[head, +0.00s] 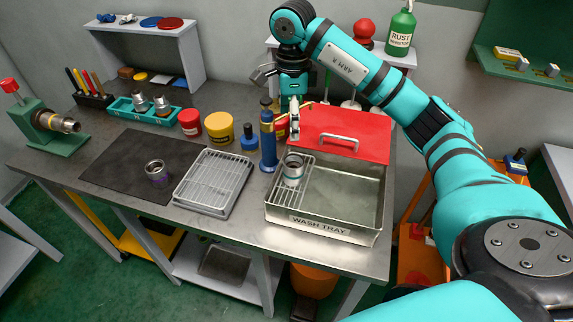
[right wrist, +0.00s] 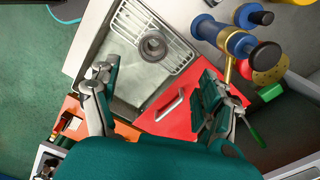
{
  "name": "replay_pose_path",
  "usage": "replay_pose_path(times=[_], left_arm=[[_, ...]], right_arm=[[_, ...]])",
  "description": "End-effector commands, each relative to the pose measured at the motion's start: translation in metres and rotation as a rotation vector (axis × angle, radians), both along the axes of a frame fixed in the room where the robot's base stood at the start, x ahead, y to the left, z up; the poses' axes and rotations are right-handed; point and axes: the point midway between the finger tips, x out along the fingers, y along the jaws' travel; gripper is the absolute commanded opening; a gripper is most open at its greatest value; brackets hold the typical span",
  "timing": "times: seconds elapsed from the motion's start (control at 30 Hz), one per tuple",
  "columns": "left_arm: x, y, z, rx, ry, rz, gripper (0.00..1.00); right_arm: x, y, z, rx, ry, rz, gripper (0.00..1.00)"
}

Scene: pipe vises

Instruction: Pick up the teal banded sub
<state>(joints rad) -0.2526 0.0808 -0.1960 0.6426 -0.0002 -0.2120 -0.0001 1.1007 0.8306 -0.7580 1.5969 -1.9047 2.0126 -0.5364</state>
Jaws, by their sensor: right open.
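The teal banded sub (head: 292,171), a short grey metal ring piece with a bluish band, stands on the wire rack at the left end of the wash tray (head: 345,232). In the right wrist view the sub (right wrist: 153,46) shows from above as a dark-centred ring on the rack. My right gripper (head: 293,125) points down above and behind the tray, near the red lid. In its wrist view the right gripper (right wrist: 154,76) has its fingers wide apart with nothing between them. The sub lies beyond the fingertips, apart from them. My left gripper is not in view.
A blue and brass pump-like tool (head: 268,140) stands close left of the tray. The red lid (head: 340,136) with a handle is behind it. A wire drying rack (head: 213,182) and a purple-banded sub (head: 157,172) on a dark mat (head: 115,165) lie further left.

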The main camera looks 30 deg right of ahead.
Motion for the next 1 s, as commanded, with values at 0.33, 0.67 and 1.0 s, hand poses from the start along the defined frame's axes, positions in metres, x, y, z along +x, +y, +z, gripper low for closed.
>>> replay_pose_path(times=[0.33,0.67,1.0], left_arm=[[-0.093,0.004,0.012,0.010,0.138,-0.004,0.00],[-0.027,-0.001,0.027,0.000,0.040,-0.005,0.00],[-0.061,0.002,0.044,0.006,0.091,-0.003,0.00]], right_arm=[[-0.002,0.001,-0.073,0.003,0.004,0.001,0.79],[-0.003,0.002,-0.101,0.004,0.004,0.002,0.79],[-0.006,0.002,-0.144,0.003,0.000,0.001,0.79]])
